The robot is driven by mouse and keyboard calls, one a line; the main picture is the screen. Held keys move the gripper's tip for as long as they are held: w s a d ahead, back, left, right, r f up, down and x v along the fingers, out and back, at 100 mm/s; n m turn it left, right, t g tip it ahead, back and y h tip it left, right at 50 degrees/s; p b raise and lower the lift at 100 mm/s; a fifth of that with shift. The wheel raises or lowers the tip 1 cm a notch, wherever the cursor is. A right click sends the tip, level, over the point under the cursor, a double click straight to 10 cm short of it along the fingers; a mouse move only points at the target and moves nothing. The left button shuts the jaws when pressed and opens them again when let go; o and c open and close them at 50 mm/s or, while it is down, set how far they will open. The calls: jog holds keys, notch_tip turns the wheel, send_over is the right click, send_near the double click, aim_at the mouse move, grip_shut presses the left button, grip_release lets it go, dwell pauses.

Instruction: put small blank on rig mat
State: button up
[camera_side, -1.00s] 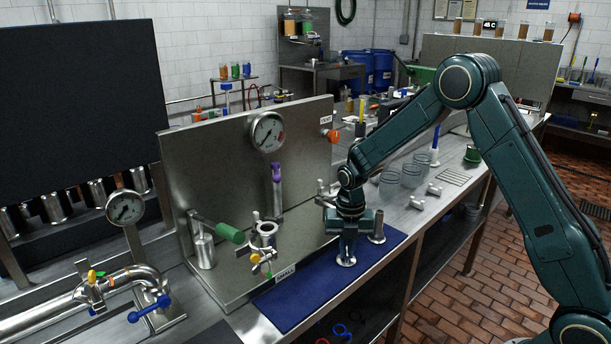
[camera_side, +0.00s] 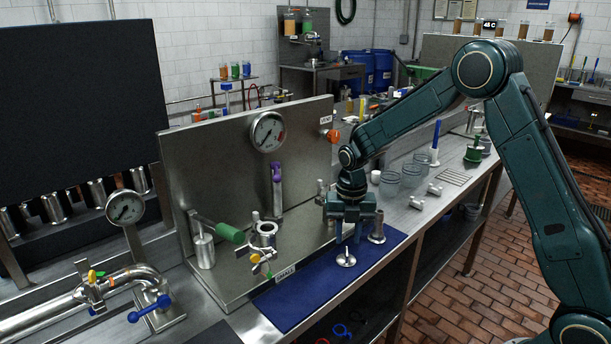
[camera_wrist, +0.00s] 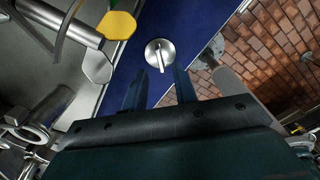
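The small blank, a metal disc with a short upright stem, stands on the blue rig mat (camera_side: 308,292). The small blank (camera_side: 346,258) is near the mat's middle, and it also shows in the wrist view (camera_wrist: 160,53) with bare mat (camera_wrist: 185,18) around it. My gripper (camera_side: 348,238) is above the blank, with its fingers pointing down. In the wrist view the two fingers of my gripper (camera_wrist: 158,88) are apart with nothing between them. The blank lies beyond the fingertips, clear of them.
A metal fitting (camera_side: 376,228) stands at the mat's far end, close to my gripper. A steel panel with a gauge (camera_side: 267,131) and a green-handled valve (camera_side: 229,232) stand left of the mat. A SMALL label (camera_side: 285,273) sits at the mat's left edge. The near mat is clear.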

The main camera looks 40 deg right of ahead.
aim_at(347, 250)
notch_tip(347, 250, up, 8)
jog(key=shift+f, duration=0.15)
dwell(0.5)
jog(key=s+a+r+m+t, duration=0.3)
jog(key=s+r+m, duration=0.9)
jog(key=s+m, duration=0.2)
jog(key=s+a+m+t, duration=0.2)
jog(key=s+m, duration=1.1)
jog(key=s, duration=0.1)
jog(key=shift+s+r+t, duration=0.15)
jog(key=shift+r+t, duration=0.15)
